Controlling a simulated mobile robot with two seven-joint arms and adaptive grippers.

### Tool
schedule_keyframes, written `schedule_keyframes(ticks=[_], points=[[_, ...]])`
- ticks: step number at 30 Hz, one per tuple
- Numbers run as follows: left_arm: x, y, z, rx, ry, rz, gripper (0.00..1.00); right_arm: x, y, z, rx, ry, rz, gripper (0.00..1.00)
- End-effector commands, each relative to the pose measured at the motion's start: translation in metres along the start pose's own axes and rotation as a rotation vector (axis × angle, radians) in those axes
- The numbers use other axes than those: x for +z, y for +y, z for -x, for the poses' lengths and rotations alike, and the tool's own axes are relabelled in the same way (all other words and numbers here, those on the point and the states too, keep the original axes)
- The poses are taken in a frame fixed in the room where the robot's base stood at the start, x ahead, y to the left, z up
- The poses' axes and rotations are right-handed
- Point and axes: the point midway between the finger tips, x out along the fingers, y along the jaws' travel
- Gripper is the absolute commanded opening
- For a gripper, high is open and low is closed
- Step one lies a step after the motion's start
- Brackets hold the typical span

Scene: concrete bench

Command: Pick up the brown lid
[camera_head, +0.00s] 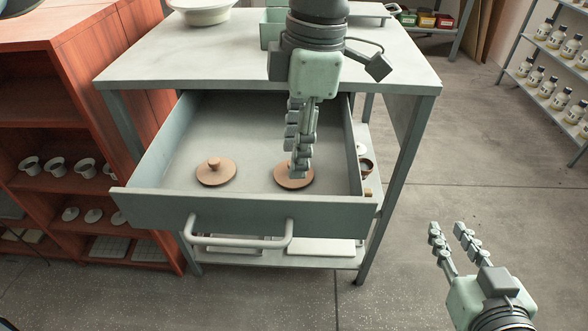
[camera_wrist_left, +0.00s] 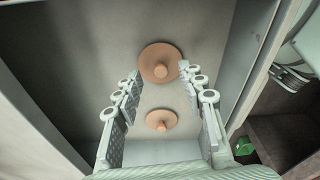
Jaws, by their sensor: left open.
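Two brown round lids with knobs lie flat in the pulled-out drawer (camera_head: 156,192). One lid (camera_head: 216,174) is left of the drawer's middle. The other lid (camera_head: 282,180) is further right, partly hidden behind my left gripper (camera_head: 298,170), which points down over it. In the left wrist view, my left gripper (camera_wrist_left: 159,76) is open, its fingers apart, with a larger-looking lid (camera_wrist_left: 155,52) between and beyond the fingertips. A smaller-looking lid (camera_wrist_left: 161,120) shows lower between the fingers. No lid is held. My right gripper (camera_head: 448,229) is open and empty, away from the drawer at lower right.
The drawer has raised walls around the lids and a front handle (camera_head: 238,242). The bench top (camera_head: 170,50) overhangs behind, with a white bowl (camera_head: 203,12) and a green container (camera_head: 272,28) on it. A reddish wooden shelf (camera_head: 60,60) with cups stands at left.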

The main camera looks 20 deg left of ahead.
Motion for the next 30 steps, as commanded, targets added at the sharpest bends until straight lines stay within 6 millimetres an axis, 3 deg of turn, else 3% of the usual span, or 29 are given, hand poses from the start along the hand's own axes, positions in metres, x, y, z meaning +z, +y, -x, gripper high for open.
schedule_keyframes(ticks=[4, 11, 21, 30], points=[[-0.0006, -0.0008, -0.0149, -0.001, 0.0, -0.001, 0.4, -0.0052, -0.0029, -0.0004, -0.006, 0.025, -0.003, 0.26], [-0.0003, -0.0007, -0.0165, -0.001, -0.001, -0.001, 0.4, -0.0062, -0.0034, -0.0002, -0.007, 0.029, -0.003, 0.26], [-0.0002, -0.0008, -0.0163, -0.001, -0.001, -0.001, 0.01, -0.006, -0.0034, -0.0002, -0.007, 0.028, -0.003, 0.26], [-0.0002, -0.0007, -0.0152, -0.001, -0.001, -0.001, 0.01, -0.006, -0.0031, -0.0002, -0.007, 0.028, -0.003, 0.26]])
